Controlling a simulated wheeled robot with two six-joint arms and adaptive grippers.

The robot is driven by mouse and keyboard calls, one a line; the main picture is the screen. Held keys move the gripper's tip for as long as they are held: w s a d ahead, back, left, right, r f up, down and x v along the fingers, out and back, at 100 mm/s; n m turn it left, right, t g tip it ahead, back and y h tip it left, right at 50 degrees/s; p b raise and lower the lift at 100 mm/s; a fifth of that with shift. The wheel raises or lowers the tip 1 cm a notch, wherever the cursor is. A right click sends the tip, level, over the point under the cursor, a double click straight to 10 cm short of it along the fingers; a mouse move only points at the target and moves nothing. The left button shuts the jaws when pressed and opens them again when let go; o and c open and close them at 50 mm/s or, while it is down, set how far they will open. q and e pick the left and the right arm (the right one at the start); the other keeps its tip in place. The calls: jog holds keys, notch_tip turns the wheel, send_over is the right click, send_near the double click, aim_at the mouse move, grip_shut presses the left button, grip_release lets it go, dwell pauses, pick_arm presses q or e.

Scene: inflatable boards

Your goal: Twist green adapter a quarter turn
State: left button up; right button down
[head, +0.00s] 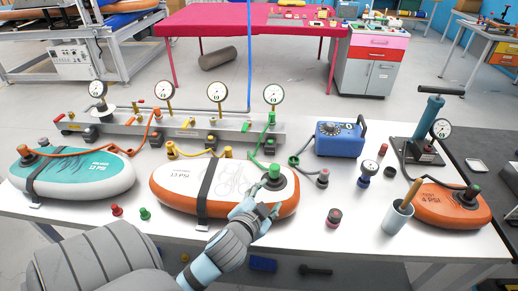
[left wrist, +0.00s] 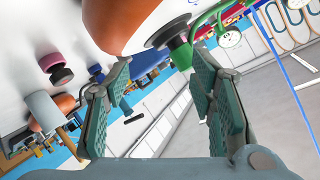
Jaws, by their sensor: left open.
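The green adapter (head: 274,171) sits on the dark valve at the right end of the white and orange board (head: 180,184), with a green hose (head: 255,150) running from it to the manifold. My left gripper (head: 258,208) is just in front of the valve. In the left wrist view my left gripper (left wrist: 159,75) has its two fingers apart with nothing between them. I cannot tell whether a finger touches the adapter. My right gripper is out of view.
The manifold (head: 180,126) with several gauges stands behind the board. A teal board (head: 85,172) lies left, and a small orange board (head: 446,205) lies right. A blue pump box (head: 340,139), a grey cup (head: 397,218) and loose red and green caps (head: 145,213) stand nearby.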

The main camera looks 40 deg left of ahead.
pick_arm(q)
jog(key=w+d+r+m+t+h, duration=0.1)
jog(key=w+r+m+t, duration=0.25)
jog(key=r, duration=0.55)
jog(key=w+d+r+m+t+h, duration=0.1)
jog(key=w+r+m+t, duration=0.2)
jog(key=r+t, duration=0.35)
jog(key=d+r+m+g+h, duration=0.45)
jog(key=d+m+h, duration=0.35)
jog(key=m, duration=0.5)
jog(key=d+r+m+g+h, duration=0.4)
jog(key=d+r+m+h, duration=0.2)
jog(key=m+h, duration=0.55)
jog(key=m+g+y, duration=0.5)
jog(key=g+y, duration=0.5)
jog(key=y, duration=0.6)
send_near(274, 167)
jog(key=b+x, duration=0.4)
jog(key=x, duration=0.6)
jog(key=shift+w+f, duration=0.1)
jog(key=shift+f, duration=0.05)
jog(key=shift+w+f, duration=0.15)
jog(key=shift+f, duration=0.25)
jog(key=shift+d, duration=0.1)
